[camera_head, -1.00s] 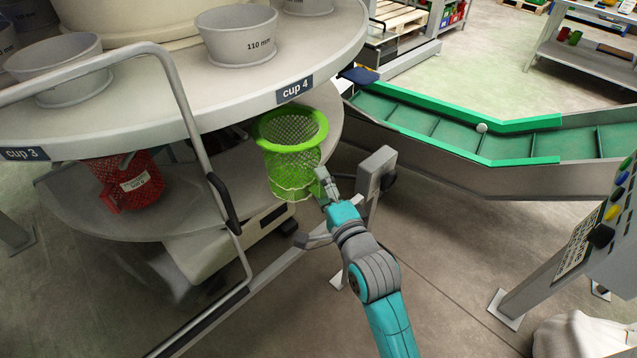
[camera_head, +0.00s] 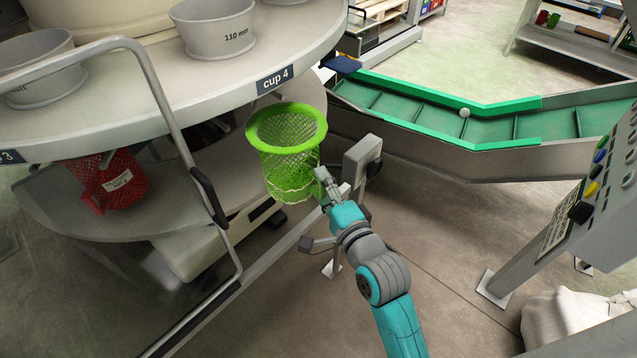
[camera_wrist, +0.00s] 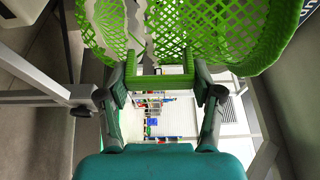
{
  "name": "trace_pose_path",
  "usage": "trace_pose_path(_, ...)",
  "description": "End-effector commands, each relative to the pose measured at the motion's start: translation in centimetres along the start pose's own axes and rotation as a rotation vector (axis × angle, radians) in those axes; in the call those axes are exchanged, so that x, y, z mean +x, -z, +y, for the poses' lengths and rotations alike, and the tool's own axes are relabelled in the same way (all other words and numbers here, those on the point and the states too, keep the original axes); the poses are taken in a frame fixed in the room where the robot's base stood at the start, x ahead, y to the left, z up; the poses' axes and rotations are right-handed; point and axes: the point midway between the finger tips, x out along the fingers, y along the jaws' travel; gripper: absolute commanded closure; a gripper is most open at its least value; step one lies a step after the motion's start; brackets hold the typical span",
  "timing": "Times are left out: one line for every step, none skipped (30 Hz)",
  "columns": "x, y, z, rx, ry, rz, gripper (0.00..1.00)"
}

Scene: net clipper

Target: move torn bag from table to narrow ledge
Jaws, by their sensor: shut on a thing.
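The torn bag is a green net basket-shaped bag with a thick rim (camera_head: 288,158). It hangs upright beside the edge of the lower round shelf (camera_head: 95,222), below the cup 4 sign. My gripper (camera_head: 322,184) is shut on the bag's lower right side. I cannot tell which surface is the narrow ledge.
A red net bag (camera_head: 112,183) lies on the lower shelf. The round upper table with grey cups (camera_head: 215,28) overhangs it. A bent metal rail (camera_head: 150,95) stands in front. A grey post box (camera_head: 362,160) is close right of my gripper. A green conveyor (camera_head: 430,115) lies beyond.

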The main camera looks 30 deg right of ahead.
Motion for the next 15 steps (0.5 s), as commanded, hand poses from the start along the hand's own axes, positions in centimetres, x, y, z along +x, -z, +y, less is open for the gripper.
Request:
trace_pose_path(-0.2, 0.1, 0.1, 0.001, -0.001, 0.001, 0.76)
trace_pose_path(-0.3, 0.2, 0.1, 0.001, -0.001, 0.001, 0.76)
trace_pose_path(-0.5, 0.2, 0.1, 0.000, -0.002, 0.001, 0.76)
trace_pose_path(-0.6, 0.3, 0.1, 0.000, -0.002, 0.001, 0.76)
trace_pose_path(-0.8, 0.3, 0.1, 0.000, -0.002, 0.001, 0.76)
trace_pose_path(-0.9, 0.4, 0.1, 0.000, -0.001, 0.000, 0.76)
trace_pose_path(-1.0, 0.4, 0.1, 0.001, -0.001, 0.000, 0.76)
trace_pose_path(-1.1, 0.5, 0.0, 0.001, -0.001, 0.000, 0.76)
trace_pose_path(-1.3, 0.6, 0.0, 0.000, -0.001, 0.001, 0.76)
trace_pose_path(-1.4, 0.6, 0.0, 0.000, -0.001, 0.001, 0.76)
trace_pose_path(-1.6, 0.7, 0.1, 0.000, -0.001, 0.001, 0.76)
trace_pose_path(-1.7, 0.7, 0.1, 0.000, -0.001, 0.001, 0.76)
trace_pose_path(-1.8, 0.8, 0.1, 0.000, -0.001, 0.001, 0.76)
trace_pose_path(-1.9, 0.8, 0.1, 0.000, -0.001, 0.001, 0.76)
trace_pose_path(-2.1, 0.9, 0.1, 0.000, -0.001, 0.001, 0.76)
